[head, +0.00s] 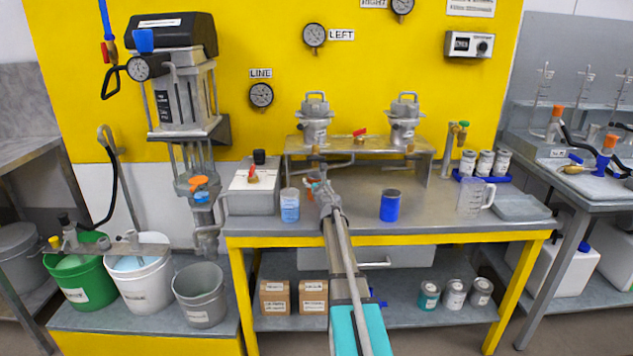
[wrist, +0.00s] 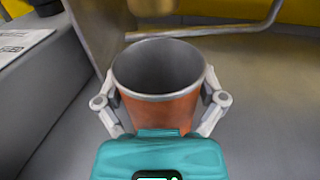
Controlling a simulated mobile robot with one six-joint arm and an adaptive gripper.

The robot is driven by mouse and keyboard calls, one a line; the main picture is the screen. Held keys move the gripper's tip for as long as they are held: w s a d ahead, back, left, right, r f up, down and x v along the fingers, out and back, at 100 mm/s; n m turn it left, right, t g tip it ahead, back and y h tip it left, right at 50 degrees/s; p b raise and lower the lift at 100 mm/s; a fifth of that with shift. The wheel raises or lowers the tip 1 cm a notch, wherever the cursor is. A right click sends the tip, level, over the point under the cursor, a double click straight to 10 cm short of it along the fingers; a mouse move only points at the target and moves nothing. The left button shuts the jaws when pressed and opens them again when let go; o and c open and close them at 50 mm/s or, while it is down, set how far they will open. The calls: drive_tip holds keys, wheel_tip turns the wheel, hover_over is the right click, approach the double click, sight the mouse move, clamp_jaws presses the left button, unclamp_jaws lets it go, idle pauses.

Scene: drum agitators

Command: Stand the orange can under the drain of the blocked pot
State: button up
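The orange can (wrist: 160,108) stands upright and open at the top in the wrist view, and looks empty inside. My gripper (wrist: 160,92) has one finger on each side of it, both pads against its wall. In the head view my gripper (head: 322,190) hides most of the can; a bit of orange (head: 313,176) shows behind it. Two lidded grey pots, left (head: 314,122) and right (head: 404,122), sit on a raised stand (head: 360,146). Their drains point down below the shelf, the left one (head: 315,150) just behind my gripper. Which pot is blocked I cannot tell.
A grey box (head: 253,192) with a red valve is further left. A clear jug (head: 474,198) stands at the right. A pipe (wrist: 225,31) runs behind the can.

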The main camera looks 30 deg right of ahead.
drive_tip(key=shift+r, duration=0.2)
idle(0.4)
drive_tip(key=v, duration=1.2)
